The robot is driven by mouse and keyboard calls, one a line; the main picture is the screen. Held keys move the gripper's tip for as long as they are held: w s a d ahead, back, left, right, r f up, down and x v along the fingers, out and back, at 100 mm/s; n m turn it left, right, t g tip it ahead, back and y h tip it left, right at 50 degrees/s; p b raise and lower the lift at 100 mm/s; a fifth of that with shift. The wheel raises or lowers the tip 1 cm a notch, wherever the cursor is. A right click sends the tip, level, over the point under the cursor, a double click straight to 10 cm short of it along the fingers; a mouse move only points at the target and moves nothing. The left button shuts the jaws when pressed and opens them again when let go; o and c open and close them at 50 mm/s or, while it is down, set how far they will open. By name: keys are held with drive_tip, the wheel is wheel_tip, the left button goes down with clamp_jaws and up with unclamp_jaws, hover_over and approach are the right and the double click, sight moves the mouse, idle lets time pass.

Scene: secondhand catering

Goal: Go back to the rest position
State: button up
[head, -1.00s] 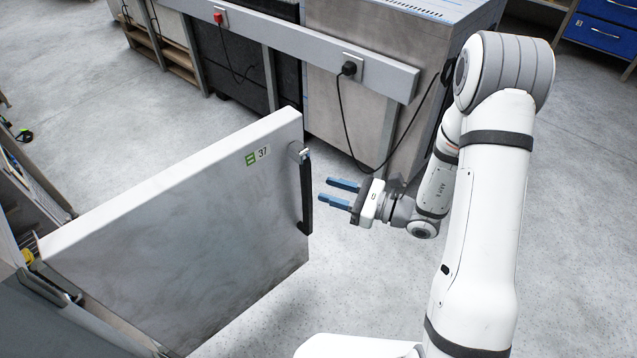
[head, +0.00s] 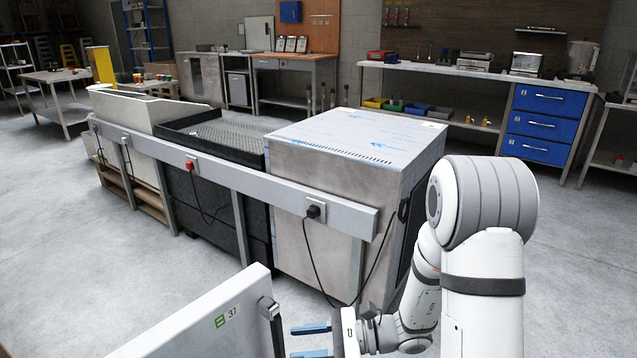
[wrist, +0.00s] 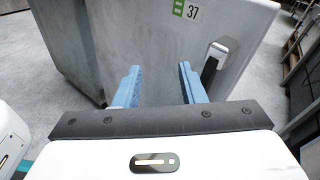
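My gripper (head: 312,341) is at the bottom of the head view, partly cut off by the lower edge. Its two blue fingers are apart with nothing between them, as the wrist view (wrist: 158,88) also shows. A pale door (head: 205,320) marked with a green label and the number 37 stands open to the left of the gripper. Its dark handle (head: 272,325) is a little left of the fingertips, with a visible gap. In the wrist view the door (wrist: 150,40) fills the area ahead of the fingers, and the handle (wrist: 213,62) is right of them.
A steel cabinet (head: 345,150) stands behind the gripper, with a grey rail (head: 235,175) carrying sockets and hanging cables along its front. A workbench with blue drawers (head: 540,125) is at the back right. Open concrete floor (head: 60,230) lies at left.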

drive_tip(key=s+d+r+n+g+h+p, duration=0.25)
drive_tip(key=s+r+n+h+p, duration=0.2)
drive_tip(key=r, duration=0.35)
drive_tip(key=s+d+r+n+g+h+p, duration=0.1)
drive_tip(key=s+d+r+n+h+p, duration=0.25)
drive_tip(key=s+r+n+p, duration=0.35)
drive_tip(key=d+r+n+t+h+p, duration=0.2)
drive_tip(key=d+r+t+h+p, duration=0.1)
drive_tip(key=d+r, duration=0.3)
drive_tip(key=w+d+r+n+t+h+p, duration=0.1)
drive_tip(key=d+r+h+p, duration=0.4)
drive_tip(key=r, duration=0.6)
drive_tip(key=shift+w+d+r+n+t+p, duration=0.3)
drive_tip(key=shift+n+t, duration=0.25)
drive_tip(key=shift+t, duration=0.6)
drive_tip(key=shift+s+f, duration=0.1)
